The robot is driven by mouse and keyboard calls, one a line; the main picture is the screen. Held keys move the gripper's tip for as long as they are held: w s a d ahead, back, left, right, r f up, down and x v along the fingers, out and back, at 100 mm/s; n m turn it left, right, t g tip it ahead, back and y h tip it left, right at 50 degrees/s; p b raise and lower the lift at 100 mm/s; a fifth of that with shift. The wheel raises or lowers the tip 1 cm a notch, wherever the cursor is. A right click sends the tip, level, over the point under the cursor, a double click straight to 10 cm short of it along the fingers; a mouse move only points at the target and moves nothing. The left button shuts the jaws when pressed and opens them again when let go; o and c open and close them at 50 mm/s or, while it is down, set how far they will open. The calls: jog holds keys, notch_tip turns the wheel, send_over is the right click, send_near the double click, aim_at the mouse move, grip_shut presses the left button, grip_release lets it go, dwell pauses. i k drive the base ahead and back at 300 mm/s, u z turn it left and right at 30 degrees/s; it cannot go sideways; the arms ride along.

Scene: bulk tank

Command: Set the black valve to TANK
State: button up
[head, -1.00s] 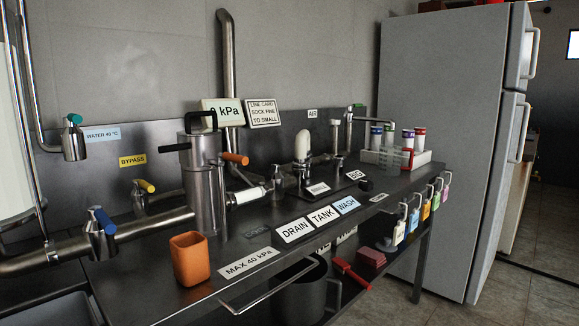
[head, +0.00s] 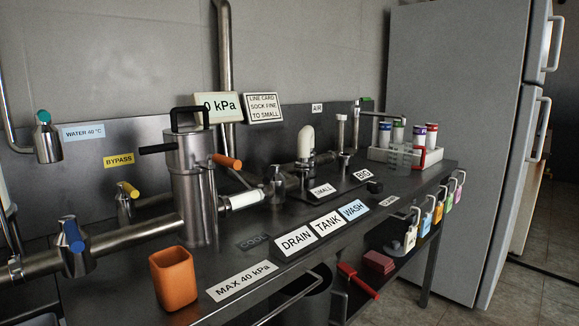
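The TANK label (head: 327,225) lies on the front of the dark steel bench, between the DRAIN label (head: 296,240) and the blue WASH label (head: 352,209). Behind these labels stands a small steel valve body (head: 276,187) with a dark top, at the end of a white-sleeved pipe. It may be the black valve; its handle direction is too small and dark to tell. A black lever (head: 157,149) also sticks out left from the upright steel filter housing (head: 195,195). My gripper is not in view.
An orange cup (head: 174,278) stands at the bench's front left. Blue (head: 74,235) and yellow (head: 129,189) valve handles are at left. A tube rack (head: 378,154) stands at the far end. Coloured padlocks hang on the right edge. A grey fridge (head: 455,130) stands beyond.

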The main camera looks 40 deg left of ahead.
aim_at(274, 168)
jog(key=z, duration=0.55)
jog(key=k, duration=0.35)
jog(key=u, duration=2)
